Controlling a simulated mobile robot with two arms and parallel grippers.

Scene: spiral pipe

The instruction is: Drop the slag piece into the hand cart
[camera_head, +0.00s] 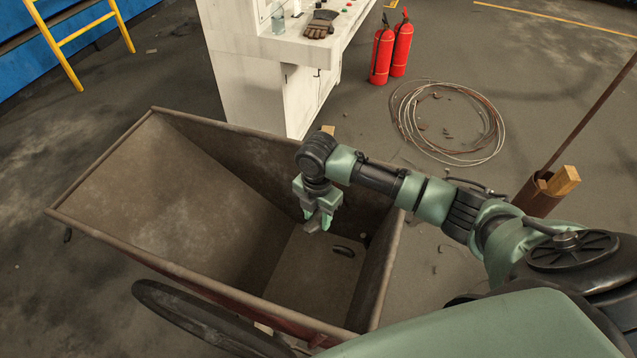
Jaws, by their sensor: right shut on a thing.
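The hand cart (190,283) is a large brown metal bin with sloping walls and a dark wheel at its front. My right gripper (315,222) reaches in from the right and points down inside the cart's rim, above the right part of its floor. It is shut on a small grey piece, which looks like the slag piece (312,226); the fingers hide much of it. A small dark oval thing (343,251) shows lower in the cart near the right wall; I cannot tell what it is. My left gripper is not in view.
A white cabinet (245,85) with gloves (320,24) on top stands behind the cart. Red extinguishers (382,55) and a wire coil (447,122) are on the floor behind. A yellow ladder (62,40) leans at the far left. The floor left of the cart is mostly clear.

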